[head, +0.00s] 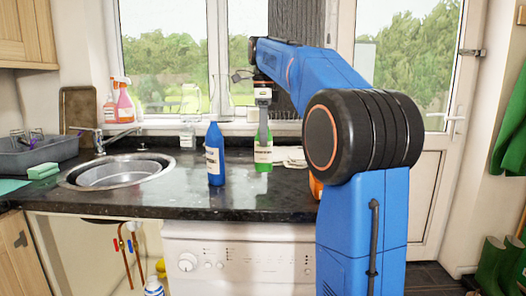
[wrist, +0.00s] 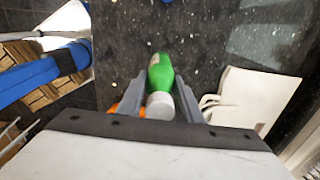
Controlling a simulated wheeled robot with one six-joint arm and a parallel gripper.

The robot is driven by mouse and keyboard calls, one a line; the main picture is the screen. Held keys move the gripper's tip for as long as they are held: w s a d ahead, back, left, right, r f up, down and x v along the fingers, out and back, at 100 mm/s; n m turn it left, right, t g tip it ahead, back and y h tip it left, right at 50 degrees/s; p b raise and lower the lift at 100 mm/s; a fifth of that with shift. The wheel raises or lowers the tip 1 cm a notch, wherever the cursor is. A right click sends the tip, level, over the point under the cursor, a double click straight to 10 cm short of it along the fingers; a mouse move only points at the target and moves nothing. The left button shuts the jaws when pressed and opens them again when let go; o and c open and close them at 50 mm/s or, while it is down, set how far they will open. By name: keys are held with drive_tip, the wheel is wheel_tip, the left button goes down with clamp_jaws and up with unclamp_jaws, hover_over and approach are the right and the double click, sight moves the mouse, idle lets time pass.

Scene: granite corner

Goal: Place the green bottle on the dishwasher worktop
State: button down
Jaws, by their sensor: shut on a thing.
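The green bottle (head: 263,158), with a pale label, stands upright over the dark speckled worktop (head: 255,198) behind the dishwasher front (head: 238,255). My gripper (head: 263,135) comes down on it from above. In the wrist view the green bottle (wrist: 160,72) lies between the two fingers of my gripper (wrist: 160,98), with its white cap towards the camera. The gripper is shut on it. I cannot tell whether its base touches the worktop.
A blue bottle (head: 215,155) stands left of the green one. Further left are a steel sink (head: 122,172) and spray bottles (head: 123,105). A pale flat item (head: 292,156) lies to the right. An orange object (head: 315,186) is partly hidden by my arm.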

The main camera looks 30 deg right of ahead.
drive_tip(key=shift+f, duration=2.3)
drive_tip(key=c, duration=1.3)
unclamp_jaws()
drive_tip(key=shift+o, duration=0.2)
wheel_tip(320, 180, up, 12)
drive_tip(key=shift+r, duration=0.15)
drive_tip(key=shift+s, duration=0.1)
